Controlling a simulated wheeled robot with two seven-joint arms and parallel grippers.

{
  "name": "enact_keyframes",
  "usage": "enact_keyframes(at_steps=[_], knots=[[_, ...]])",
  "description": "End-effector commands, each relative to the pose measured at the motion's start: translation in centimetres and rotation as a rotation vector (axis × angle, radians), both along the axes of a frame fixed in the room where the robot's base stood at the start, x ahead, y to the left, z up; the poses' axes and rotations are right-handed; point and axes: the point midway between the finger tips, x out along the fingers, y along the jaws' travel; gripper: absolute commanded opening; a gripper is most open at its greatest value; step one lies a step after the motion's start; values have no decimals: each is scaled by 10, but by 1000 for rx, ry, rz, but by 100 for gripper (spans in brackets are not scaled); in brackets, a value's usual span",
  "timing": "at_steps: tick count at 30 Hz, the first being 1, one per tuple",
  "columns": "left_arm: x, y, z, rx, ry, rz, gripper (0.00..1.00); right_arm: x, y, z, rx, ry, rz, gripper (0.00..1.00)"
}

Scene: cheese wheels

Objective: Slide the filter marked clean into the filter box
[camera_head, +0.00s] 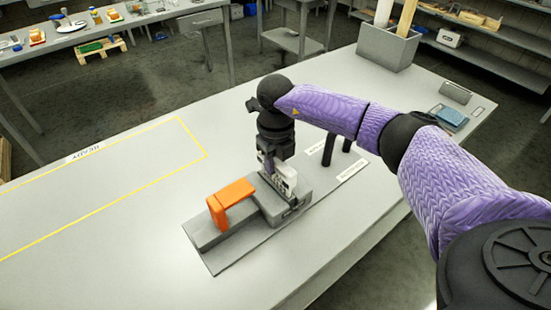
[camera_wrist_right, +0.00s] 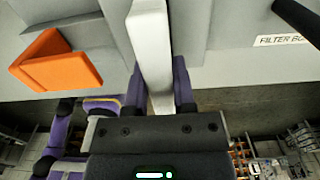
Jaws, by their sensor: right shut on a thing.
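My right gripper (camera_head: 270,158) points down over the grey filter box (camera_head: 262,207) and is shut on a white, slab-like filter (camera_head: 288,178). The filter stands upright at the box's right end; I cannot tell how deep its lower edge sits inside. In the wrist view the filter (camera_wrist_right: 150,45) runs up between the purple fingers (camera_wrist_right: 158,88). No mark on it is readable. An orange L-shaped part (camera_head: 232,193) stands on the box's left side and also shows in the wrist view (camera_wrist_right: 55,62). My left gripper is not in view.
Two black posts (camera_head: 328,148) stand behind the box, near small white labels. One label (camera_wrist_right: 283,40) reads FILTER BO. A yellow outline marked READY (camera_head: 85,153) is clear at left. A grey bin (camera_head: 385,48) and a blue item (camera_head: 453,117) are farther back.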

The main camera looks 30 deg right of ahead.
Motion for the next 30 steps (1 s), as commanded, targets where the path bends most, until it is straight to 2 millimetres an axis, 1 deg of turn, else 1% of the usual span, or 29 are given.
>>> enact_keyframes(at_steps=[15, 24, 30], knots=[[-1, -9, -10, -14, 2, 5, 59, 0, 0, -14, 0, 0, 0, 0], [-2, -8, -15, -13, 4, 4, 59, 0, 0, -21, 0, -1, 0, 0], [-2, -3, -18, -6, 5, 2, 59, 0, 0, -26, 0, -1, 0, 0]])
